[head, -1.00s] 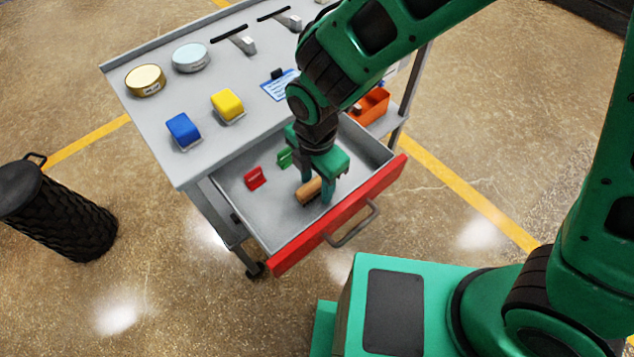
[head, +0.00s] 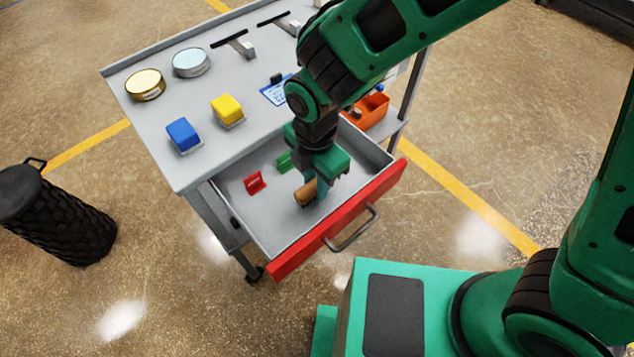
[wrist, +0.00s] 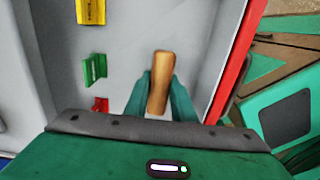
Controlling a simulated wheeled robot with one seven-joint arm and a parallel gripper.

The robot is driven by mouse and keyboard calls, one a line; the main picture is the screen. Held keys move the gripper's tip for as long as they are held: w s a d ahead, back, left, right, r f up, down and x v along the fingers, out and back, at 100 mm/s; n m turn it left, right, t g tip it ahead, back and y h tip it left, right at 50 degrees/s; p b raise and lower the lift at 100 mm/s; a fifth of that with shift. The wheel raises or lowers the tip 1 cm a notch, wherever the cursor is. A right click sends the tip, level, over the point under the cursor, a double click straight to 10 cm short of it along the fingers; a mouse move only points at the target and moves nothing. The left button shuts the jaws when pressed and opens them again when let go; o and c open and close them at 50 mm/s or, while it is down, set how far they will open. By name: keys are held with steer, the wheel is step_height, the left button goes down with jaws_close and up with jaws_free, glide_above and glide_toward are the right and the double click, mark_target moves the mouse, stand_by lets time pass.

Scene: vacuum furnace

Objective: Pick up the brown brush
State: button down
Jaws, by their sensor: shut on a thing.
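The brown brush (head: 305,193) is in the open drawer (head: 290,232) of the grey cart, near the drawer's red front. My gripper (head: 314,190) reaches down into the drawer and is shut on the brush. In the wrist view the brush (wrist: 159,84) shows as a wooden block between the two green fingers (wrist: 158,97). Its underside is hidden, so I cannot tell whether it touches the drawer floor.
A red holder (head: 255,183) and a green one (head: 284,162) are in the drawer; a yellow one (wrist: 90,10) shows in the wrist view. Blue (head: 184,134) and yellow (head: 228,109) blocks sit on the cart top. An orange bin (head: 368,111) is on the lower shelf.

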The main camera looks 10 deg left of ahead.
mark_target(312, 185)
steer(key=r, duration=0.3)
steer(key=shift+s+a, duration=0.25)
steer(key=shift+a, duration=0.05)
steer(key=s+a+r, duration=0.6)
steer(key=s+a, duration=0.1)
steer(key=shift+s+a+r, duration=0.2)
steer(key=shift+s+a, duration=0.1)
steer(key=shift+a, duration=0.1)
steer(key=c, duration=2.4)
jaws_free()
steer(key=shift+c, duration=0.2)
